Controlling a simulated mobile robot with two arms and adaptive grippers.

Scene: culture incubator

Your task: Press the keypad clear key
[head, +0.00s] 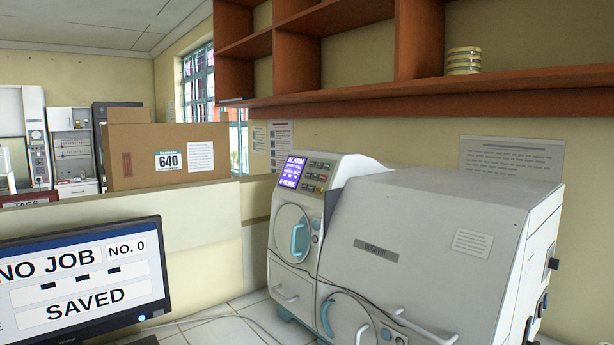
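The white incubator (400,235) stands on the counter at the right. Its control panel (303,185) is at the upper left of its front, with a lit blue-purple screen (292,172) whose top line reads ALARM. Right of the screen is the keypad (319,176), a cluster of small dark keys with some coloured marks. The key labels are too small to read, so I cannot tell which is the clear key. Neither of my grippers is in view, and nothing covers the keypad.
A monitor (85,275) showing NO JOB and SAVED stands at the lower left. A cardboard box (150,165) sits on the partition ledge. A brown shelf (490,88) with stacked dishes (464,61) overhangs the incubator. A cable lies on the tiled counter (243,318).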

